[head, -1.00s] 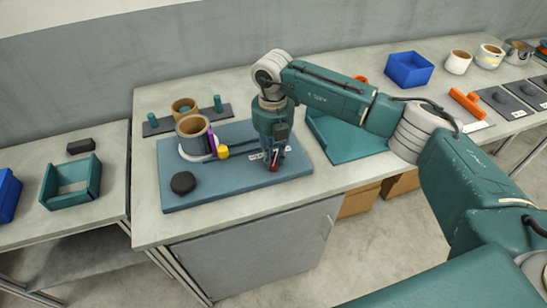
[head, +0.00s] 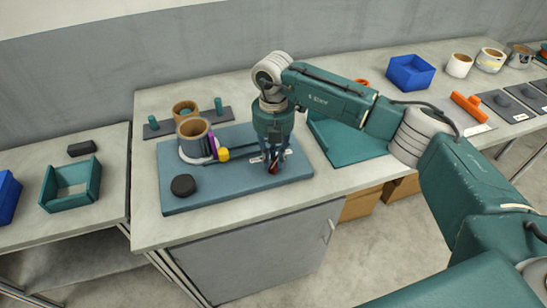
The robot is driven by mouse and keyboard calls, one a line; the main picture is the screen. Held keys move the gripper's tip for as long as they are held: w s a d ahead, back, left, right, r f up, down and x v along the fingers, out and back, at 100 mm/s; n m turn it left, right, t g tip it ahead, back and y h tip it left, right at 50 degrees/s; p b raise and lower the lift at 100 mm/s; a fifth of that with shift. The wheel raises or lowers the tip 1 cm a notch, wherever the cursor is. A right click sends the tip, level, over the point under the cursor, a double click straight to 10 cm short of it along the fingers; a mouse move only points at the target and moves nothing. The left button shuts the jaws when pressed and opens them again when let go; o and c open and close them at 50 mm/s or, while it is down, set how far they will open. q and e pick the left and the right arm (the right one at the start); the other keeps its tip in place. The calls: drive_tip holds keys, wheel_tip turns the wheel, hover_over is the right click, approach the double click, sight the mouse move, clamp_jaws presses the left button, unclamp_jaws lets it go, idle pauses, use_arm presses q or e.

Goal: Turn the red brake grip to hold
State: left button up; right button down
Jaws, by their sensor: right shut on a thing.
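The red brake grip (head: 273,168) sits at the right part of a blue-grey base plate (head: 225,187). Only a little of it shows between the fingers. My right gripper (head: 272,165) points straight down and is shut on it. White labels (head: 257,159) lie beside the grip, partly hidden by the fingers; their words are too small to read. My left gripper is not in view.
A black round knob (head: 183,185) is at the plate's front left. A dark strip with teal pegs and a tan ring (head: 185,109) lies behind. A teal tray (head: 345,145) is close on the right, and a blue bin (head: 410,70) is farther back.

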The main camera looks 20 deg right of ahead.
drive_tip(key=c, duration=1.5)
unclamp_jaws()
drive_tip(key=shift+c, duration=0.2)
drive_tip(key=shift+r, duration=0.1)
wheel_tip(320, 180, up, 12)
